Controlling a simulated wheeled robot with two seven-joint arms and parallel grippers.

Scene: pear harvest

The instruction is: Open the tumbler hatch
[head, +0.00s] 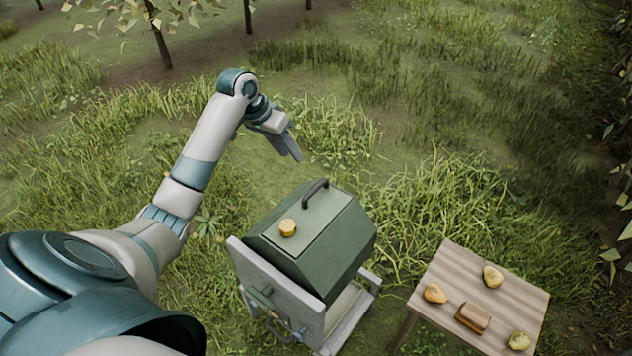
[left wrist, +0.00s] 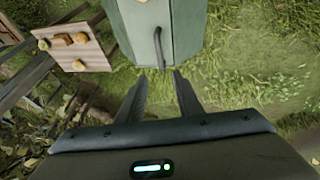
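The green tumbler (head: 330,262) stands in a pale frame, its hatch (head: 310,212) lying closed on top. A dark bar handle (head: 315,190) is near the hatch's far edge, and a round tan knob-like piece (head: 288,228) is at its near end. My left gripper (head: 296,155) hangs in the air beyond and above the handle, apart from it. In the left wrist view its two fingers (left wrist: 158,85) are spread with nothing between them. The handle (left wrist: 158,48) shows just past the fingertips, on the tumbler (left wrist: 180,30). My right gripper is not in view.
Grass surrounds everything, with thin tree trunks (head: 158,35) behind.

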